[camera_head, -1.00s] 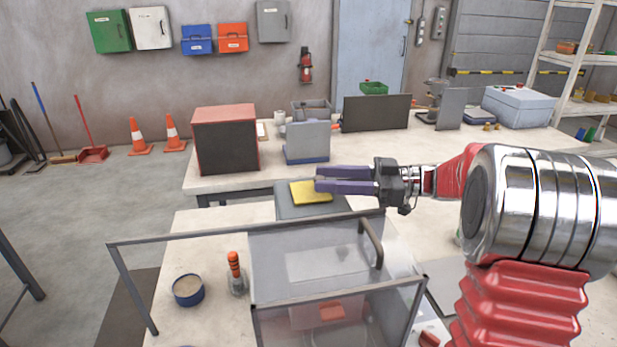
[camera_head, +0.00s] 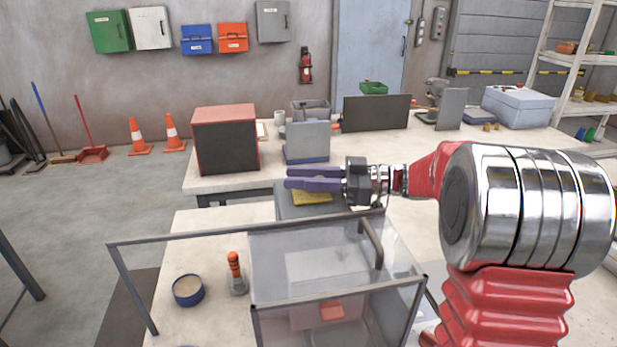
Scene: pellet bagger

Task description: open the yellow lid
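The yellow lid (camera_head: 312,198) lies flat on top of a grey box (camera_head: 288,208) behind the clear guard. My gripper (camera_head: 287,178) has two purple fingers pointing left, with a gap between their tips. In the picture it passes in front of the lid and hides the lid's upper part. Nothing shows between the fingers. I cannot tell whether the gripper touches the lid or is above it.
A clear guard (camera_head: 300,262) with a dark frame and a handle (camera_head: 371,243) stands in front of the grey box. A blue tub (camera_head: 188,290) and an orange-topped bottle (camera_head: 235,275) stand on the bench to its left. A back bench holds a red-topped box (camera_head: 225,140).

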